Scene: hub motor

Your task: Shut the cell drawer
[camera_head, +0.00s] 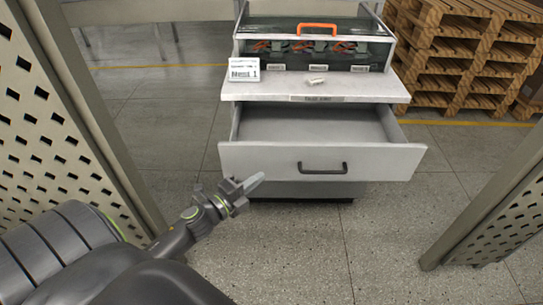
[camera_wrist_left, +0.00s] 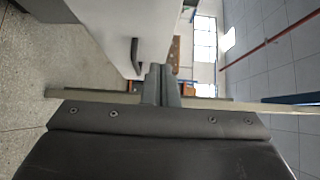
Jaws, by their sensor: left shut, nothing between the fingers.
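The cell drawer (camera_head: 270,160) is a light grey drawer under the workstation top, pulled out towards me, and its inside looks empty. Its front has a dark bar handle (camera_head: 322,168); the handle also shows in the left wrist view (camera_wrist_left: 135,55). My left gripper (camera_head: 254,183) is shut and empty, in front of the lower left part of the drawer front, left of the handle. I cannot tell whether its fingertips touch the front. In the left wrist view the closed fingers (camera_wrist_left: 161,84) point towards the drawer front. My right gripper is not in view.
The workstation top (camera_head: 350,90) carries a label card (camera_head: 243,69), a small pale part (camera_head: 316,82) and a dark case with an orange handle (camera_head: 317,28). Perforated panels stand at left (camera_head: 50,130) and right (camera_head: 510,215). Wooden pallets (camera_head: 460,55) are stacked behind. Floor before the drawer is clear.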

